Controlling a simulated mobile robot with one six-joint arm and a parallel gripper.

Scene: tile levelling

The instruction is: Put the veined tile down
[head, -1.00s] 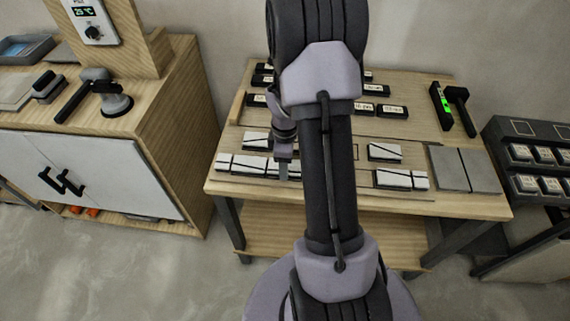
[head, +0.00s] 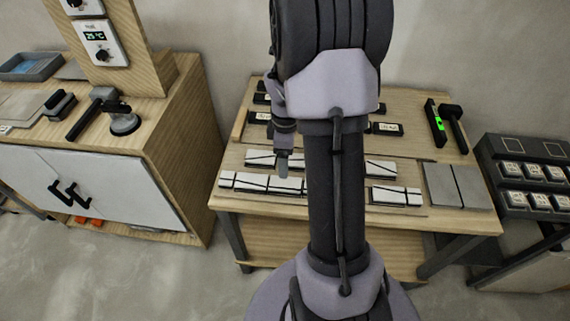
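White tiles with dark veins lie in two rows on the wooden workbench (head: 232,203). The front left row (head: 250,182) holds several pieces. A veined tile (head: 260,158) lies behind it, left of my gripper. On the right are another veined tile (head: 380,168) and front pieces (head: 388,195). My arm hides the middle of the bench.
Black labelled blocks (head: 387,129) stand at the back. A green-lit level (head: 436,122) and a black mallet (head: 455,128) lie at the back right. Grey slabs (head: 457,186) cover the right end. A dark rack (head: 525,180) stands right, a wooden cabinet (head: 165,130) left.

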